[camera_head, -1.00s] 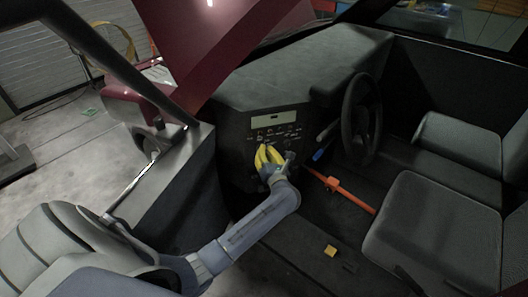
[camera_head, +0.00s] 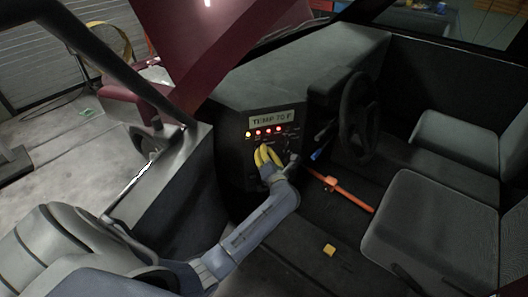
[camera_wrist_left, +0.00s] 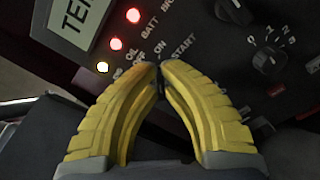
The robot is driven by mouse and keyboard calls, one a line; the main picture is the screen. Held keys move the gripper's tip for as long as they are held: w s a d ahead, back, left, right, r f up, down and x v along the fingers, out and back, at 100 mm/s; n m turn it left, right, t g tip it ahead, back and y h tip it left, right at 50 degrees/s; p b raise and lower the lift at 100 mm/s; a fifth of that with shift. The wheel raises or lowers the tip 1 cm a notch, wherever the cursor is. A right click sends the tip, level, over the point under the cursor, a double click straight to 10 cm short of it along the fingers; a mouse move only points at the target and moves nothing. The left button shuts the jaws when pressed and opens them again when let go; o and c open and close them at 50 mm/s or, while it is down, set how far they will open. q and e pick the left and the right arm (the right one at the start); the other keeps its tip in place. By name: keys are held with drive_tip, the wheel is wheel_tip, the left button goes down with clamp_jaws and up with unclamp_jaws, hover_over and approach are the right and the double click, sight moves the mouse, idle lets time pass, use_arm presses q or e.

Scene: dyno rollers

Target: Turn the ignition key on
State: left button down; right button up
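The ignition switch panel (camera_head: 296,133) is on the dark dash, left of the steering wheel. My left gripper (camera_head: 264,149) reaches it with its yellow fingers. In the left wrist view the fingertips (camera_wrist_left: 159,67) are close together just below the ON and START labels. A small dark part, seemingly the ignition key (camera_wrist_left: 160,87), shows between them; the fingers hide most of it. The display (camera_head: 271,119) is lit and reads TEMP 70 F. A row of yellow and red warning lights (camera_head: 265,132) glows below it. My right gripper is not in view.
A steering wheel (camera_head: 358,115) stands right of the panel, with a blue-tipped lever (camera_head: 319,153) beside it. An orange bar (camera_head: 343,190) crosses the floor. Two dark seats (camera_head: 430,240) are on the right. Knobs (camera_wrist_left: 269,60) sit right of the fingers.

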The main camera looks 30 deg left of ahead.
use_arm(q)
drive_tip(key=c, duration=1.5)
unclamp_jaws()
drive_tip(key=shift+c, duration=0.2)
drive_tip(key=v, duration=1.2)
